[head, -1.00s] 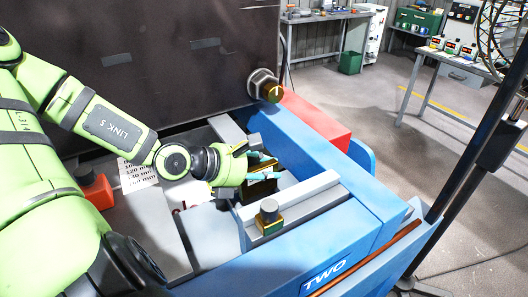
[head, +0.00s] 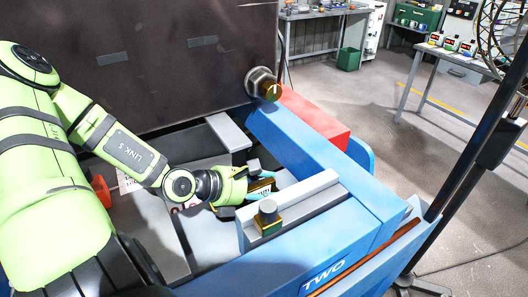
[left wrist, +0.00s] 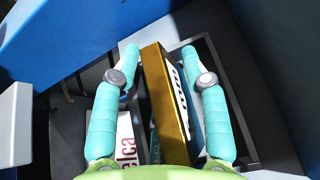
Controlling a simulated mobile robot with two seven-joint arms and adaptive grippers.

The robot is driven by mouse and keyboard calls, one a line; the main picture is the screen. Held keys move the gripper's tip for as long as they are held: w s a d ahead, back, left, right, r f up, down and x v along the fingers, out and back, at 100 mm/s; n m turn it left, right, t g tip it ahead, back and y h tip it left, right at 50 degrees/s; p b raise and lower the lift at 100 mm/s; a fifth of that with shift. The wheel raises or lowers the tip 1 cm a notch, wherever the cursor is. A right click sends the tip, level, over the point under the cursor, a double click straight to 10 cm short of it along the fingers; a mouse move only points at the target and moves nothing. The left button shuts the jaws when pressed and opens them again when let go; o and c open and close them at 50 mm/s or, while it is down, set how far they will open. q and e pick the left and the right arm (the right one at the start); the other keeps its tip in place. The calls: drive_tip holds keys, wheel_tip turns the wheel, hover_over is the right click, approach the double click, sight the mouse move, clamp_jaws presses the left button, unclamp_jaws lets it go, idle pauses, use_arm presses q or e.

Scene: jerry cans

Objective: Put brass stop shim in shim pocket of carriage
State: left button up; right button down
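The brass shim (head: 262,185), a brass-coloured block with a white label, is low between the grey rails of the blue carriage (head: 335,268) in the head view. It also shows in the left wrist view (left wrist: 160,95), upright and slightly tilted. My left gripper (head: 263,184) reaches down over it. In the left wrist view its teal fingers (left wrist: 160,58) straddle the shim. A gap shows on the shim's left side; the right finger is close to its labelled face, contact unclear. The shim's lower end and the pocket cannot be made out clearly. My right gripper is not in view.
A grey rail (head: 300,205) with a brass-based knob (head: 267,212) stands just in front of the gripper. A red block (head: 312,122) sits on the carriage's far side.

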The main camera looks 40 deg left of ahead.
sight(252, 185)
use_arm(q)
drive_tip(key=shift+r, duration=0.15)
drive_tip(key=shift+p+v, duration=0.3)
drive_tip(key=shift+v, duration=3.45)
